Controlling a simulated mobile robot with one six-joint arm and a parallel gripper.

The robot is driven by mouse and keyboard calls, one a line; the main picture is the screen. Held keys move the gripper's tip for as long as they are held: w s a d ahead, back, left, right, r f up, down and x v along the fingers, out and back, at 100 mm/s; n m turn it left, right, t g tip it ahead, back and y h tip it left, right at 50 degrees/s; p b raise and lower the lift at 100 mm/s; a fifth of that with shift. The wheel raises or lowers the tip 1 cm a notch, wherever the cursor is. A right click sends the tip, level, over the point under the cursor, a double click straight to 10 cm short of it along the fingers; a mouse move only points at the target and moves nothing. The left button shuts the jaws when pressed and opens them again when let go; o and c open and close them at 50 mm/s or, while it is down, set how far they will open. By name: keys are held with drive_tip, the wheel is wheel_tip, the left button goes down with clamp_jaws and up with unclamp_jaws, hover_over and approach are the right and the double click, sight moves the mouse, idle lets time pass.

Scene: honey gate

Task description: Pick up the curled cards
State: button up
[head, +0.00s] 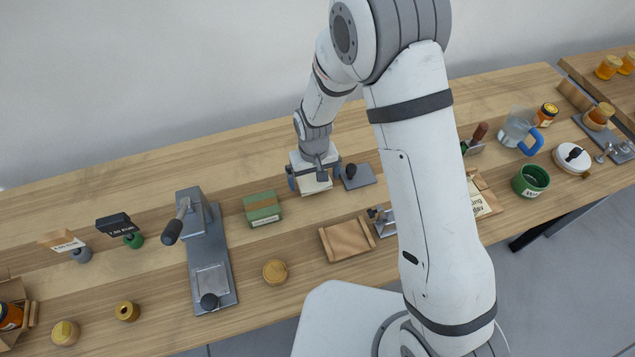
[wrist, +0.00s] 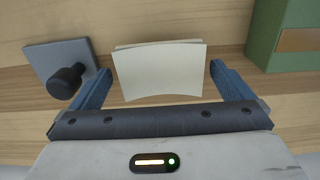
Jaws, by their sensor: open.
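The curled cards (wrist: 160,70) are a small stack of cream sheets with a bowed lower edge. In the wrist view they lie between the two blue fingers of my gripper (wrist: 157,84), with a gap on each side. In the head view the cards (head: 315,186) show under my gripper (head: 315,178), which covers part of them. My gripper is open, low over the wooden table, and its fingers do not appear to touch the cards.
A grey plate with a black knob (wrist: 67,80) sits close beside one finger. A green box (wrist: 285,40) stands near the other; it also shows in the head view (head: 262,208). A grey lever press (head: 208,250) and a wooden tray (head: 346,240) stand nearer the front.

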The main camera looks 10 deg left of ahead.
drive_tip(key=shift+f, duration=0.1)
drive_tip(key=shift+c, duration=0.6)
drive_tip(key=c, duration=0.8)
drive_tip(key=shift+c, duration=0.2)
